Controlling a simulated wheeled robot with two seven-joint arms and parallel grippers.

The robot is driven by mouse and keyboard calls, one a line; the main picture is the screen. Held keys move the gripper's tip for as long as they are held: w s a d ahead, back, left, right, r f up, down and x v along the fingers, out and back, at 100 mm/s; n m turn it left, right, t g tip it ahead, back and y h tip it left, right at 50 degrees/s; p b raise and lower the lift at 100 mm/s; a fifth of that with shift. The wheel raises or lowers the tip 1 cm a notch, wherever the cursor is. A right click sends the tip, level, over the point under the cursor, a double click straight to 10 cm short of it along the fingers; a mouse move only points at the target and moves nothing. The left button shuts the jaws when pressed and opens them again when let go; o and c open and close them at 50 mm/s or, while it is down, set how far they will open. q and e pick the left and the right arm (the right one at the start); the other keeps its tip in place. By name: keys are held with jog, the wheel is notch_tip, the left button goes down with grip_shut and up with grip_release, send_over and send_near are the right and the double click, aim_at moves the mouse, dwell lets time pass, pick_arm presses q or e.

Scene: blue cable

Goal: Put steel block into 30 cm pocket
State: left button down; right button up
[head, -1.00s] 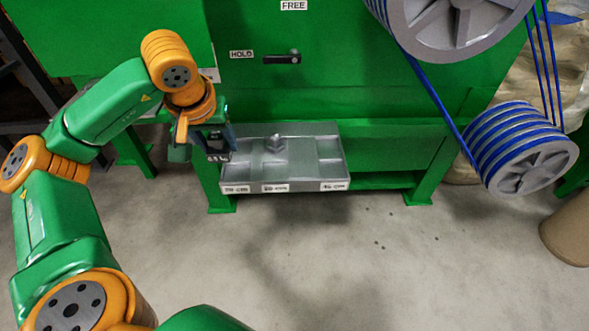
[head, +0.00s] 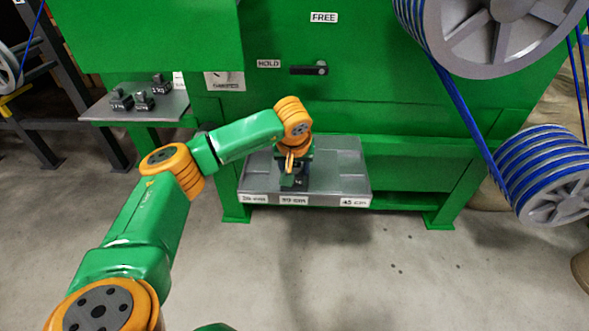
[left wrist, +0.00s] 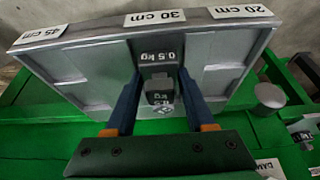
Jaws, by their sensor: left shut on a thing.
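The dark steel block (left wrist: 157,58), marked 0.5 kg, sits between the blue fingers of my left gripper (left wrist: 159,76) in the left wrist view. My left gripper (head: 291,172) is shut on it and points down at the middle of the grey tray (head: 345,186) in the head view. The block is over or inside the middle pocket, behind the 30 cm label (left wrist: 155,18). I cannot tell whether it touches the pocket floor. My gripper hides much of this pocket in the head view. My right gripper is not in view.
The pockets on either side look empty in the left wrist view. A side shelf (head: 110,111) at the left holds several dark blocks (head: 143,102). The green machine (head: 390,110) stands behind the tray. Blue cable (head: 462,110) runs between wheels at the right.

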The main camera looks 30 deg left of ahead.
pick_arm(q)
jog(key=shift+f, duration=0.55)
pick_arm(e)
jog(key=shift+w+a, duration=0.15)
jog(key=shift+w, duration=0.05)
pick_arm(q)
jog(key=shift+c, duration=1.3)
grip_release()
jog(key=p+v, duration=0.2)
jog(key=v, duration=1.1)
jog(key=shift+r+p, duration=0.2)
jog(key=shift+p, duration=0.15)
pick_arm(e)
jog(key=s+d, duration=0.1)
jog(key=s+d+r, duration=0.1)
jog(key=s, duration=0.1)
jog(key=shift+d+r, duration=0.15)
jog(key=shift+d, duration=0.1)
pick_arm(q)
jog(key=shift+w, duration=0.15)
